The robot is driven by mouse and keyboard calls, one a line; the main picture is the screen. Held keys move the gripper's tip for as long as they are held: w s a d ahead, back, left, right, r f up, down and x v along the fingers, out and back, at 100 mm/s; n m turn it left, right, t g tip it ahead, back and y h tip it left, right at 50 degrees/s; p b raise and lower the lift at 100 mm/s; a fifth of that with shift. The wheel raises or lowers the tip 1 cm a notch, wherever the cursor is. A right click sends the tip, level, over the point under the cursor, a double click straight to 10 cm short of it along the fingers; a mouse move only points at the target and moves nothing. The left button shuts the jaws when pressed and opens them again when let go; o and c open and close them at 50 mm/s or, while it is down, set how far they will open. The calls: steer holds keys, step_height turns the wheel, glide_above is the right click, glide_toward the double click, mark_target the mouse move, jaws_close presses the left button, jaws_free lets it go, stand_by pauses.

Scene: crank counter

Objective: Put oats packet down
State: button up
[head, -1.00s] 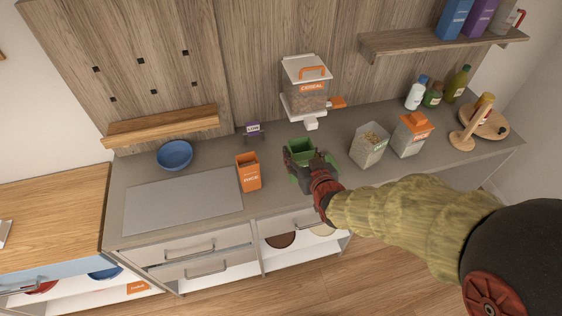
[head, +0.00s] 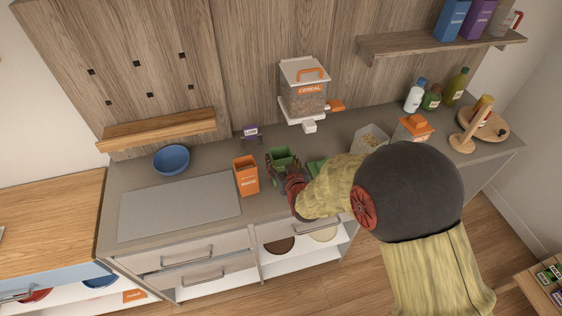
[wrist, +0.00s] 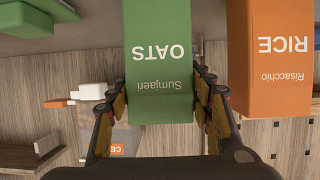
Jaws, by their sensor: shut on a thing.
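The green oats packet (head: 285,155) is in my gripper, over the counter just right of the orange rice packet. In the wrist view the oats packet (wrist: 160,70) sits between both fingers, its lettering upside down in the picture. My gripper (wrist: 160,95) is shut on its sides; in the head view my gripper (head: 282,172) partly covers the packet. The packet looks roughly upright. Its base is hidden, so I cannot tell whether it touches the counter (head: 215,222).
The rice packet (head: 246,176) stands close on the left, with a gap. A green thing (head: 316,167) lies right of my gripper, partly hidden. A cereal dispenser (head: 304,88) stands behind. A grey panel (head: 180,207) and blue bowl (head: 171,159) are left.

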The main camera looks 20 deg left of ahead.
steer(key=shift+f, duration=0.15)
steer(key=o, duration=0.9)
steer(key=shift+f, duration=0.1)
steer(key=o, duration=0.3)
steer(key=shift+o, duration=0.6)
steer(key=shift+s+r, duration=0.1)
steer(key=shift+r, duration=0.25)
steer(key=p+v, duration=0.1)
steer(key=v, duration=1)
steer(key=shift+s+d, duration=0.25)
steer(key=shift+s, duration=0.1)
steer(key=shift+r, duration=0.1)
